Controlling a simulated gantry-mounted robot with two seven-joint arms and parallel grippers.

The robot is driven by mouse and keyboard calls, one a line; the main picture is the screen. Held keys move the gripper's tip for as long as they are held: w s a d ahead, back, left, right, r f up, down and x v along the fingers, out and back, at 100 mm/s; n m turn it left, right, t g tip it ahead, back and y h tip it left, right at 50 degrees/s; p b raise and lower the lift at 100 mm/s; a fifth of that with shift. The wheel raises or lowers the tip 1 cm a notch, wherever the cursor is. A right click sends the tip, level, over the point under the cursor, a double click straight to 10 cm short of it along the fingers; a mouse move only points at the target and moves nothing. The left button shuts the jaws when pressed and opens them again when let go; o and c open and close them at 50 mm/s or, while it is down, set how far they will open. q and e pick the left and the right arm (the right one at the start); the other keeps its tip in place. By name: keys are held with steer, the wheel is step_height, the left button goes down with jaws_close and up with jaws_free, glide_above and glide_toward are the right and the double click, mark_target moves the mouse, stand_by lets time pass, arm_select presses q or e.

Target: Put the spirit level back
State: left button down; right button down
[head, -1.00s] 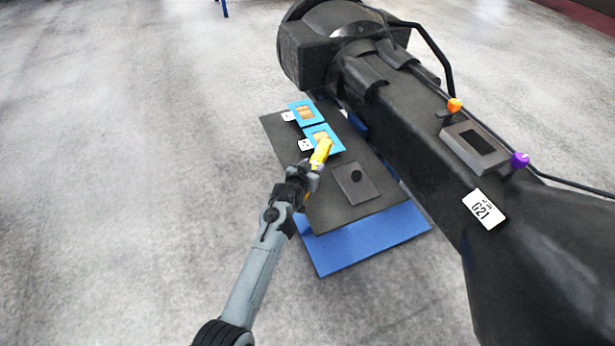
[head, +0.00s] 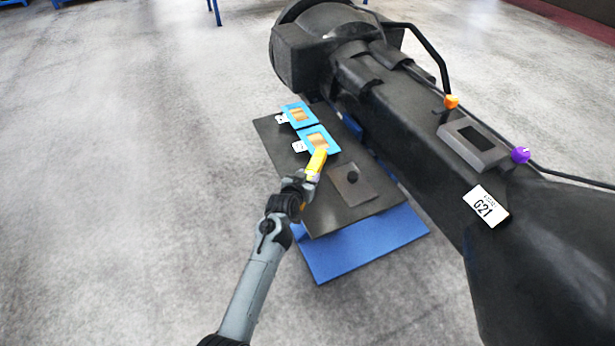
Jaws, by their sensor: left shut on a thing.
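A yellow piece, which I take to be the spirit level (head: 317,160), is in my left gripper (head: 312,177). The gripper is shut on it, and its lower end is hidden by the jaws. Its far end overlaps the near edge of the nearer cyan frame (head: 329,146); I cannot tell whether they touch. A second cyan frame (head: 306,123) lies just beyond. Both have tan centres and small white tags and lie on the dark tabletop (head: 338,217). My right gripper is not in view.
A grey plate (head: 371,192) with a black round spot lies on the tabletop's right part. A blue lower board (head: 360,248) juts out in front. The large black casting (head: 400,120) stands close on the right, bearing a grey recessed block (head: 489,153) and orange and purple knobs. Left floor is clear.

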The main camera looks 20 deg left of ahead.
arm_select(q)
steer(key=shift+f, duration=0.3)
steer(key=c, duration=0.6)
jaws_free()
steer(key=shift+o, duration=0.2)
